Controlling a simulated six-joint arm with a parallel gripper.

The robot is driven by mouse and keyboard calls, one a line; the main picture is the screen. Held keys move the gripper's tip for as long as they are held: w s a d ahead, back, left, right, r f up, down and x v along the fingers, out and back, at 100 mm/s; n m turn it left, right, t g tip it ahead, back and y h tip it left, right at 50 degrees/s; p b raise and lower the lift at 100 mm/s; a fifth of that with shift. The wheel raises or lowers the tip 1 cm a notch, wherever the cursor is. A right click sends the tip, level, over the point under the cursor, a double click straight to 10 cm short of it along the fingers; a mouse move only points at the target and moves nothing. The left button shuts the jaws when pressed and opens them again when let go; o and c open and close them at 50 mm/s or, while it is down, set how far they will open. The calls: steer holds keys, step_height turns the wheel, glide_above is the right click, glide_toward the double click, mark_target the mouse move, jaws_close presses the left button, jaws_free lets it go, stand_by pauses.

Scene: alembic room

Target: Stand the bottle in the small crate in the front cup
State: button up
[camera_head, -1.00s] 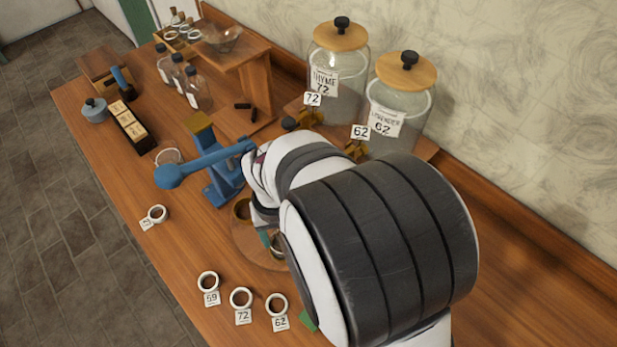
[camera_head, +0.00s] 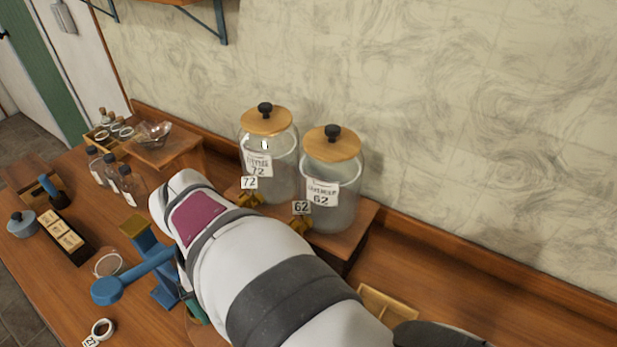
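A small wooden crate (camera_head: 96,139) with several little capped jars or bottles sits on the raised shelf at the back left. I cannot tell its contents apart at this size. One white ring-shaped cup (camera_head: 102,328) with a number tag stands at the bottom left edge; no other such cup shows. My arm crosses the middle of the view, with its magenta panel near the blue press. My gripper is not in view; the arm hides whatever lies beneath it.
Two big glass jars, tagged 72 (camera_head: 283,180) and 62 (camera_head: 343,205), stand on a wooden stand by the wall. A blue lever press (camera_head: 163,283) and three bottles (camera_head: 113,172) stand left. A shallow wooden tray (camera_head: 385,305) lies right of my arm.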

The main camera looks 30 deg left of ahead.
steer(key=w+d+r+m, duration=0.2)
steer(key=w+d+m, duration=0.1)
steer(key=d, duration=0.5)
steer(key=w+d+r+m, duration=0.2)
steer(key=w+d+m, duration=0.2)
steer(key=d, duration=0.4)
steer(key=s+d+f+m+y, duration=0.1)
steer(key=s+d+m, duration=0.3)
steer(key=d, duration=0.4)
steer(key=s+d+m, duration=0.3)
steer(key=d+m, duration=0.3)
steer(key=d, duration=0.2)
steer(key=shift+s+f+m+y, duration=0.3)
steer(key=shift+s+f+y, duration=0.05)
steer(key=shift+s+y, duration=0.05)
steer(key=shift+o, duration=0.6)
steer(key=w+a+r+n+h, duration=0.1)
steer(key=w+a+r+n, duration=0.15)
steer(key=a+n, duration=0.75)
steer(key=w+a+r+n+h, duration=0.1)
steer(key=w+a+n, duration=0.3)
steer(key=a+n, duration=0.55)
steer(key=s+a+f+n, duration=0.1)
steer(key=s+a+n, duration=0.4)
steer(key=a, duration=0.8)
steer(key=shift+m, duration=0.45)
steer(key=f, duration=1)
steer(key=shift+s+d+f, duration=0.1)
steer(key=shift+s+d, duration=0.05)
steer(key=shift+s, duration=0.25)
